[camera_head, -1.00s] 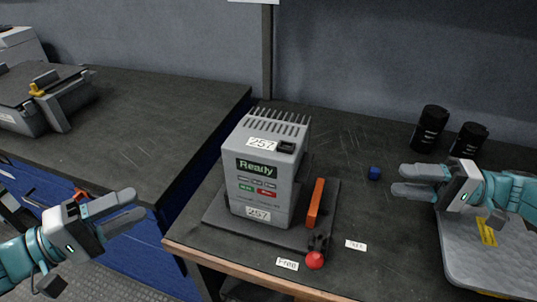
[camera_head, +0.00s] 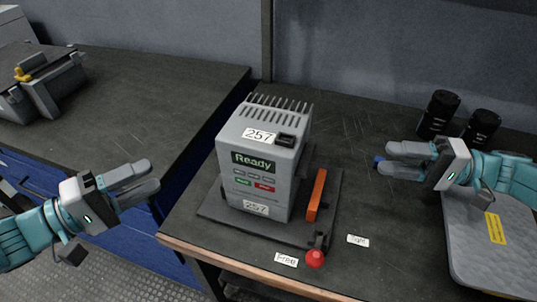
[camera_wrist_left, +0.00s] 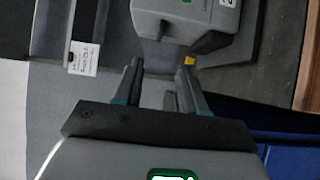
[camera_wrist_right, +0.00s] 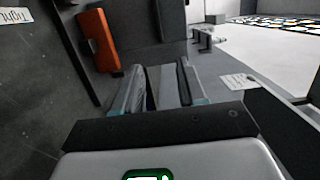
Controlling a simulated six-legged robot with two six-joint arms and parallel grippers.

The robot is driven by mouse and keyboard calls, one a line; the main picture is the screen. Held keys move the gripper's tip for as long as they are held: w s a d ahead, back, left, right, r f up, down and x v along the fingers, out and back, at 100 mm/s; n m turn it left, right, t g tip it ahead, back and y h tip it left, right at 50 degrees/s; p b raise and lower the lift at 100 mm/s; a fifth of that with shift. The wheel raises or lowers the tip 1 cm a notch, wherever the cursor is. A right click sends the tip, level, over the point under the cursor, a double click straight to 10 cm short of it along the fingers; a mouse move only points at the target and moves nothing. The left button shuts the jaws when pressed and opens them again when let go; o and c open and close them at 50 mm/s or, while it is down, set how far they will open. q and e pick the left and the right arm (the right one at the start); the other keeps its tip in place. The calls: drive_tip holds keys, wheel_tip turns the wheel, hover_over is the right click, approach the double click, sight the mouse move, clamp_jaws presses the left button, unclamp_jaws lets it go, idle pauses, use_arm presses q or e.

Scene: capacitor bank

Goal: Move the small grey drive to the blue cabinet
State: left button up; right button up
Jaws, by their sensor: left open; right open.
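The small grey drive (camera_head: 262,165), marked 257 with a green "Ready" screen, stands upright on a dark base plate (camera_head: 216,211) on the right bench. My right gripper (camera_head: 396,158) is open and empty, to the right of the drive beyond the lever. The blue cabinet (camera_head: 134,207) is under the left bench; only part of its front shows.
"Free" (camera_head: 286,260) and "Tight" (camera_head: 357,240) labels lie on the bench. Two black cylinders (camera_head: 438,114) stand at the back right, near a grey tray (camera_head: 470,262). A grey device (camera_head: 40,90) stands on the left bench, whose right part is clear.

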drive_tip(key=a, duration=0.4)
drive_tip(key=w+a, duration=0.1)
drive_tip(key=a, duration=0.8)
drive_tip(key=shift+w+a, duration=0.2)
drive_tip(key=shift+w, duration=0.2)
use_arm(q)
drive_tip(key=x, duration=1.3)
drive_tip(key=shift+w+d, duration=0.15)
drive_tip(key=shift+w, duration=0.1)
clamp_jaws()
use_arm(e)
clamp_jaws()
